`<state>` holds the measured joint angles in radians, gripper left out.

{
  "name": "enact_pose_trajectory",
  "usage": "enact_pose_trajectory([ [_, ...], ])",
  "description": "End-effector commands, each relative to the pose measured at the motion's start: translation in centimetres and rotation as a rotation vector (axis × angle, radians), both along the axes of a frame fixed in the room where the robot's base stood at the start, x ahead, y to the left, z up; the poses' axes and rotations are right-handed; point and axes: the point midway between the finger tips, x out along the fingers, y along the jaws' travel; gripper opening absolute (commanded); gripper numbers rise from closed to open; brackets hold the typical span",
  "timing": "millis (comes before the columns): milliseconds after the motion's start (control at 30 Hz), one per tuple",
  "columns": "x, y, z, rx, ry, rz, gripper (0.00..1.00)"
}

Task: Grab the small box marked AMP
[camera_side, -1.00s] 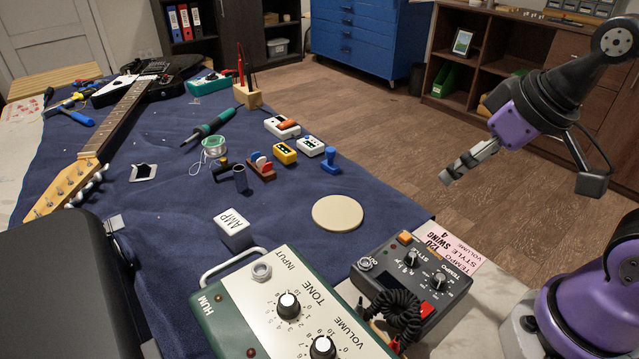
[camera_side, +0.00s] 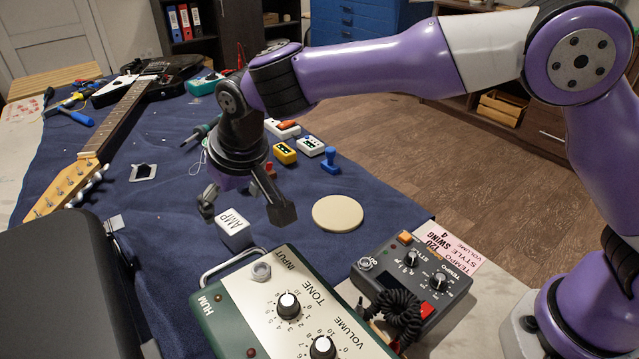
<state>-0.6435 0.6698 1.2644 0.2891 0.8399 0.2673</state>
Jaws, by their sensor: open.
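The small white box marked AMP (camera_side: 235,229) sits on the blue cloth just behind the green amplifier's handle. Its label shows on the top face. My gripper (camera_side: 243,207) points down above and around the box, with its fingers spread wide. One finger is at the left of the box and the other at the right. I see a gap between each finger and the box, so the gripper is open and empty. How far the fingertips are above the cloth is hard to tell.
The green amplifier (camera_side: 267,313) with knobs and a metal handle stands close in front of the box. A round tan disc (camera_side: 337,213) lies to the right. A dark pedal (camera_side: 412,283) with a coiled cable is further right. A guitar (camera_side: 118,119) lies at the left.

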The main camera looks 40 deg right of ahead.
Motion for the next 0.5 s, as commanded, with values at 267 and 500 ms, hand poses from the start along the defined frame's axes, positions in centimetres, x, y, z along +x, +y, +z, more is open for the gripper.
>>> enact_pose_trajectory([
  [267,1.5,0.0,-3.8,-0.001,0.003,-0.001,0.83],
  [500,2.3,-0.3,-6.8,-0.003,0.005,-0.003,0.83],
])
